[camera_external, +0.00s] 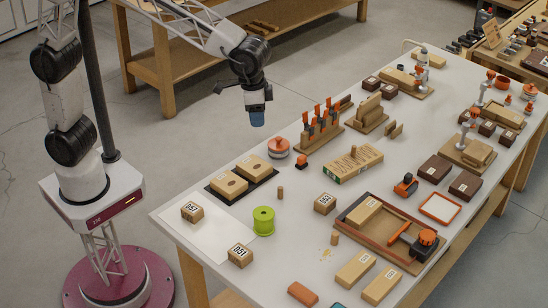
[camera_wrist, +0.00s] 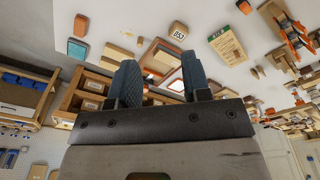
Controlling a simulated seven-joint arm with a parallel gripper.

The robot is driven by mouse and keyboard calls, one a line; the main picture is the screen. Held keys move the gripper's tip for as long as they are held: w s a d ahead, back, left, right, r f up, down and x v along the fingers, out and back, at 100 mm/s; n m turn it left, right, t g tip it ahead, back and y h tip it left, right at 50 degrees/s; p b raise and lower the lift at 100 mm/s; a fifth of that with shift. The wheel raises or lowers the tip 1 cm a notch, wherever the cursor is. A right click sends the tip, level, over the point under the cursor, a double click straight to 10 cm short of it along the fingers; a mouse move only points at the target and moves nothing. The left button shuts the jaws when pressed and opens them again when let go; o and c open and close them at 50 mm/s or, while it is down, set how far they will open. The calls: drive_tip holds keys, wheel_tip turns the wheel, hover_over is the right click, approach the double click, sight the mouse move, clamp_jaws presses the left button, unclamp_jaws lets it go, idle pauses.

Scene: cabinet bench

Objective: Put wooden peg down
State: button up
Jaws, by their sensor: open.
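My gripper (camera_external: 257,118) hangs in the air beyond the table's left edge, well above it and pointing down. In the wrist view its two dark fingers (camera_wrist: 160,80) are apart, with nothing held between them. A small wooden peg (camera_external: 280,192) stands upright on the white table, right of the board with two holed blocks. Another short wooden peg (camera_external: 335,238) stands by the near-left side of the brown tray. A third peg-like piece (camera_external: 353,151) sticks up at the green-and-tan box. Which one the task means, I cannot tell.
A lime green cylinder (camera_external: 264,220), numbered wooden blocks (camera_external: 240,255), the holed-block board (camera_external: 218,189) and a rack of orange-handled tools (camera_external: 320,127) crowd the white table (camera_external: 300,240). A white sheet (camera_external: 212,235) at the left corner has bare space.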

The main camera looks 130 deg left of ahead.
drive_tip(key=s+d+r+m, duration=0.25)
drive_tip(key=s+d, duration=0.55)
drive_tip(key=d, duration=0.4)
drive_tip(key=s+d+f+m, duration=0.2)
drive_tip(key=s+d+m, duration=0.1)
drive_tip(key=s+d, duration=0.6)
drive_tip(key=s+d+f+m+t, duration=0.1)
drive_tip(key=s+d+f+m, duration=0.2)
drive_tip(key=s+d, duration=0.7)
drive_tip(key=s, duration=0.8)
drive_tip(key=shift+h, duration=0.3)
drive_tip(key=shift+m, duration=0.25)
drive_tip(key=shift+o, duration=0.6)
drive_tip(key=shift+r, duration=0.1)
